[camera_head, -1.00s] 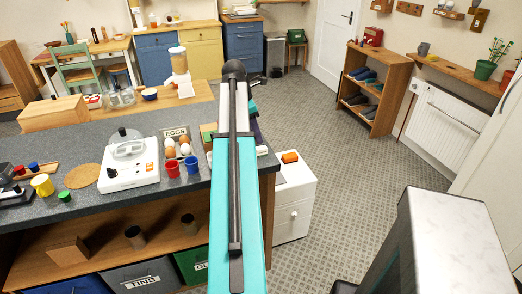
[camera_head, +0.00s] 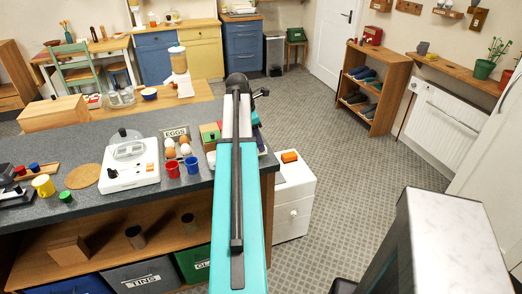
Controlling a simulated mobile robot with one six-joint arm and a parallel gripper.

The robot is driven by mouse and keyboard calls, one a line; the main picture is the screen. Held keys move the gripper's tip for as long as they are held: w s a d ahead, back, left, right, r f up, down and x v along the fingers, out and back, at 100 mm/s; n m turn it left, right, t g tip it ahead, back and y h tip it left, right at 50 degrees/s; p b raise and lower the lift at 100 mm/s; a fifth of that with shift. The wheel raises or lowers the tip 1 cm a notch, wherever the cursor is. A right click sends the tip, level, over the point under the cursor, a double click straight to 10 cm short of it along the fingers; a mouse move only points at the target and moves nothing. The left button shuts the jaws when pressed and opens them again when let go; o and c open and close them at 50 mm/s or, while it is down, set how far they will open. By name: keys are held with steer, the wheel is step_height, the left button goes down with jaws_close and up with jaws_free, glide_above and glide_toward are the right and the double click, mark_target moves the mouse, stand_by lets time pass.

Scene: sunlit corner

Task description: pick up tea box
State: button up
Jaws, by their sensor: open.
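A small box with green and red parts (camera_head: 209,133) stands on the dark counter, just left of my teal arm. It may be the tea box, but I see no label and my arm covers its right side. My gripper (camera_head: 264,93) seems to be the small dark forked part that sticks out to the right of my arm's far end. It is open, with nothing seen between its fingers. It is up and to the right of the box and apart from it. Most of my wrist is hidden behind the arm.
The counter (camera_head: 110,205) also holds an egg tray (camera_head: 175,133), red and blue cups (camera_head: 173,169), a white appliance (camera_head: 130,167) and a yellow mug (camera_head: 43,186). A white drawer unit (camera_head: 294,205) stands to the right. The floor beyond it is clear.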

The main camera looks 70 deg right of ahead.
steer(key=shift+p+x, duration=0.35)
steer(key=shift+x, duration=1.3)
steer(key=shift+c, duration=0.4)
jaws_close()
